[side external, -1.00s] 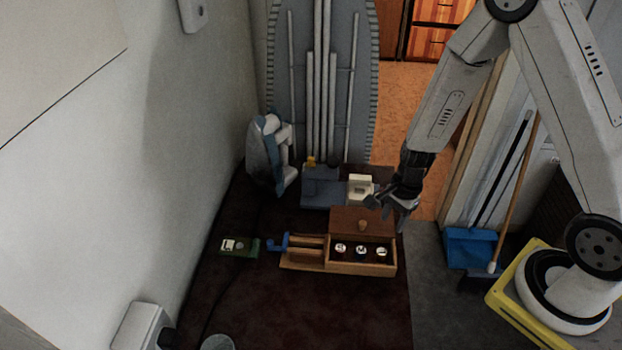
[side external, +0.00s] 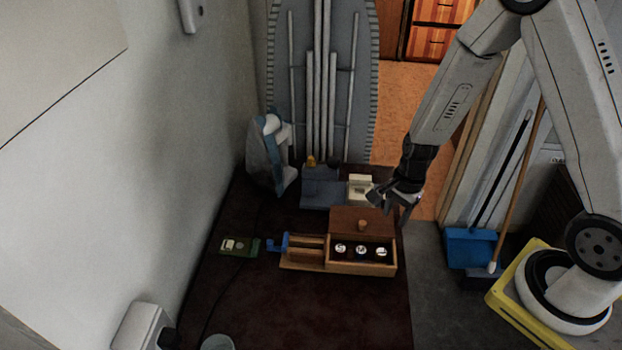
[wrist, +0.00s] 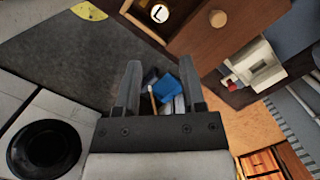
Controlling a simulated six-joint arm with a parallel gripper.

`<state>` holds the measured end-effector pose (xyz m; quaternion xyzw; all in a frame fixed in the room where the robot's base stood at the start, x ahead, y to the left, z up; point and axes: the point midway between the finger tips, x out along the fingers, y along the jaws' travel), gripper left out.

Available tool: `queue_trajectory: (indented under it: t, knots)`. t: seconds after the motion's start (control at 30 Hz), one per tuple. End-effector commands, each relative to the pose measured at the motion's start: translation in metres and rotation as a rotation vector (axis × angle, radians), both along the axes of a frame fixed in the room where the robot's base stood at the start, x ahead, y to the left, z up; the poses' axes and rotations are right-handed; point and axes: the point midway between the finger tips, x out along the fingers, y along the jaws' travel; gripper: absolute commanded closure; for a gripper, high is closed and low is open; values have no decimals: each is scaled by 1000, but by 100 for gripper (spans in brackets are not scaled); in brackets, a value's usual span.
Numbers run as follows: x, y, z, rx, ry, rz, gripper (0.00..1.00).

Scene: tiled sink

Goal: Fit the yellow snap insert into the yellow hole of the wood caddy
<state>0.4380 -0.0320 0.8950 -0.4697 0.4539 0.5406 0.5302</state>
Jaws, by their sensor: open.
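The wood caddy (side external: 345,267) is a brown box on the dark mat, with round pieces marked S, M and L in it and a knobbed lid board behind. Part of it shows at the top of the wrist view (wrist: 140,21). A small yellow piece (side external: 311,161) stands at the back on a grey-blue block; it may be the snap insert, but is too small to tell. I cannot make out a yellow hole. My gripper (side external: 393,205) is open and empty, above and behind the caddy's right end. In the wrist view my gripper (wrist: 160,76) has nothing between its fingers.
A cream box (side external: 360,186) stands close to my gripper. A blue clamp-like part (side external: 285,243) and a green board (side external: 240,246) lie left of the caddy. A blue dustpan (side external: 466,247) is on the floor at right.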

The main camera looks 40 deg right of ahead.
Motion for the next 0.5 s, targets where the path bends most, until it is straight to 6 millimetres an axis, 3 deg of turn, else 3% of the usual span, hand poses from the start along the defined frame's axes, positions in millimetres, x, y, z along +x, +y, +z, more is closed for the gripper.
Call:
queue_trajectory:
  t: [0.27,0.5]
  knots:
    - [-3,8,34,-36,-77,288,48]
    - [-15,19,80,-116,-182,757,48]
